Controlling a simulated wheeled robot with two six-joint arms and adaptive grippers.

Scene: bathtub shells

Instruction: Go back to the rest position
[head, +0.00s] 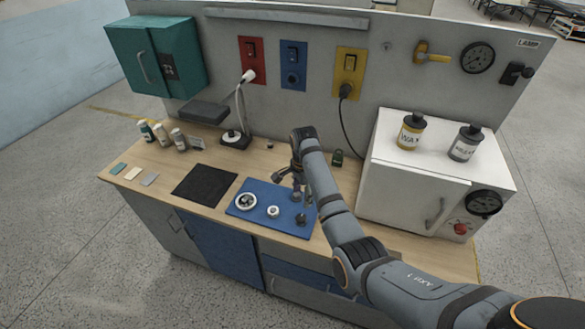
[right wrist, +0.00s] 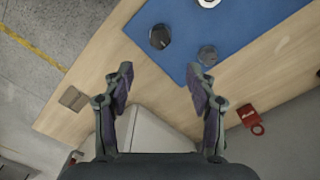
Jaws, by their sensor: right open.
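My right gripper (head: 290,186) hangs above the right back part of the blue mat (head: 240,205) in the head view. In the right wrist view the right gripper (right wrist: 162,85) has its two fingers spread wide, with nothing between them. A dark round piece (right wrist: 160,36) and a grey see-through-looking round piece (right wrist: 208,55) lie on the mat beyond the fingertips. My left gripper is not in view.
A white cabinet (head: 405,199) with two bottles on top stands right of my right arm. A black pad (head: 204,185) lies left of the mat. A teal wall box (head: 155,55), sockets and a plugged cable are on the back panel. Several small bottles stand at the left.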

